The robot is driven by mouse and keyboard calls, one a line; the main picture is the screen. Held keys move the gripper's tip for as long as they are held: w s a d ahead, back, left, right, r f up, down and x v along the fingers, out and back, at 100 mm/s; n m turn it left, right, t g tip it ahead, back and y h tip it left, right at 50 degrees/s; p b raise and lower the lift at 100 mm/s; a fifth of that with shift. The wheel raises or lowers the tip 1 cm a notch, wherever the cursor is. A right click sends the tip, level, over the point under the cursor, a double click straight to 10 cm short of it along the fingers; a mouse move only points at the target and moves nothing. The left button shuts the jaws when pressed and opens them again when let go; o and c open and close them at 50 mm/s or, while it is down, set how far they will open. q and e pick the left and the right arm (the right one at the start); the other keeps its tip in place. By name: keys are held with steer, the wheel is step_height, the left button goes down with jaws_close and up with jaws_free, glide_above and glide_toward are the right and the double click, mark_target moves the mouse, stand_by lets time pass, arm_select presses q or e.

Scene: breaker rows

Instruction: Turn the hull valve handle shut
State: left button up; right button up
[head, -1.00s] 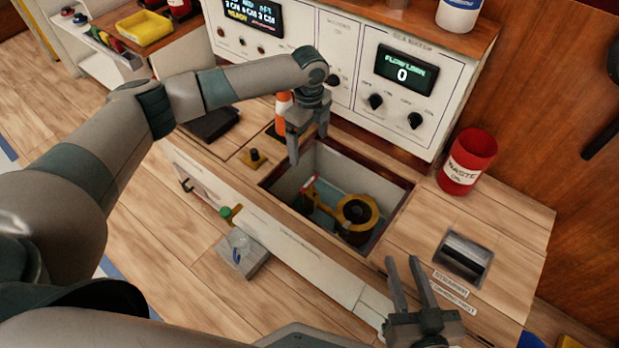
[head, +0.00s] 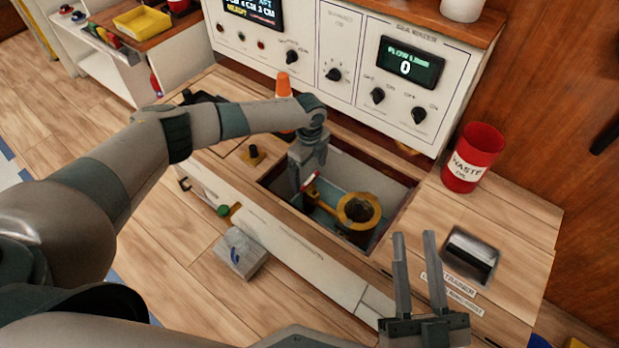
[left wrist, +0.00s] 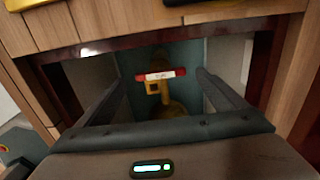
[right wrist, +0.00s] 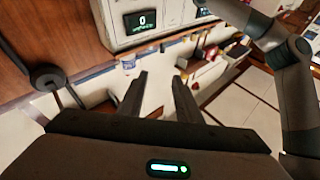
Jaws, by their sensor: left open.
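The valve handle is a red lever with a white label, and it shows in the left wrist view (left wrist: 162,74) between and beyond my fingers. In the head view the red handle (head: 312,184) sits in the open bay in the counter, beside the round yellow valve body (head: 357,210). My left gripper (head: 306,182) is open and points down into the bay, close to the handle and partly covering it. No contact with the handle is visible. My right gripper (head: 416,236) is open and empty over the counter's front right.
The bay's wooden rim (head: 398,214) surrounds the valve closely. A red waste can (head: 473,158) stands right of the bay. An orange cone-like object (head: 284,86) stands behind my left wrist. The white panel (head: 337,50) with dials rises at the back; its flow display (head: 410,63) reads 0.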

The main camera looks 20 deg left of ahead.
mark_target(309, 182)
arm_select(q)
steer(key=shift+f, duration=1.3)
arm_select(e)
steer(key=shift+s+r+t, duration=0.3)
steer(key=shift+s+r, duration=0.05)
steer(key=shift+r, duration=0.2)
steer(key=shift+s+r+t, duration=0.3)
steer(key=shift+s+r, duration=0.05)
steer(key=shift+r, duration=0.2)
arm_select(q)
steer(key=shift+c, duration=0.3)
steer(key=c, duration=1)
